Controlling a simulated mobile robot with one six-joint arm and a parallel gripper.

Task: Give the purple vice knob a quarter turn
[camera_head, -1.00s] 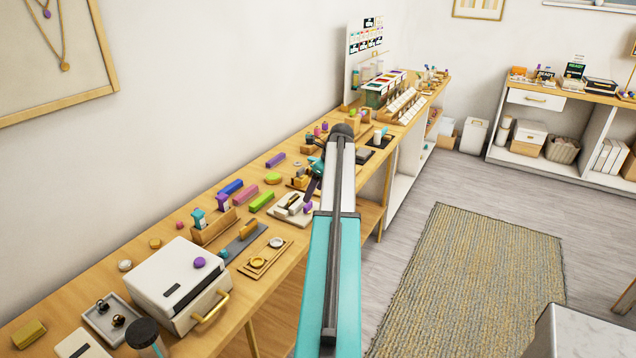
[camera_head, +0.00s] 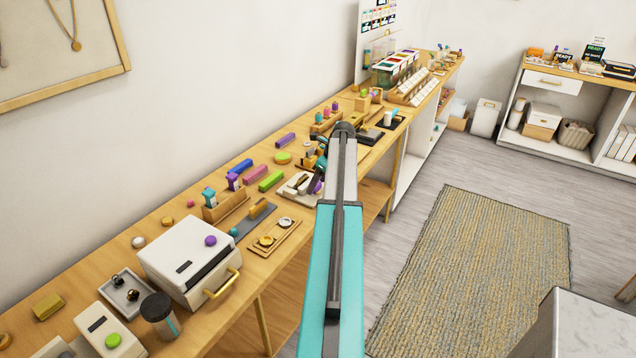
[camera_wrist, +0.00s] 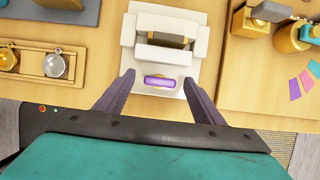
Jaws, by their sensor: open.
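The purple vice knob (camera_wrist: 159,82) is a flat, wide bar at the front of the small cream vice (camera_wrist: 188,25) in the wrist view. A dark piece with gold trim sits between the vice jaws. My gripper (camera_wrist: 158,79) is open, with one dark finger to the left of the knob and one to the right. A gap shows on each side, and I cannot tell how high the fingers are above the knob. In the head view the vice (camera_head: 289,190) and the purple knob (camera_head: 318,187) show beside my arm, which partly hides them.
A wooden tray with two round pieces (camera_wrist: 38,62) lies left of the vice. A wooden stand with gold and teal parts (camera_wrist: 262,18) is close on the right. A white box with a purple button (camera_head: 210,241) stands nearer on the bench. The rug area (camera_head: 475,270) is clear.

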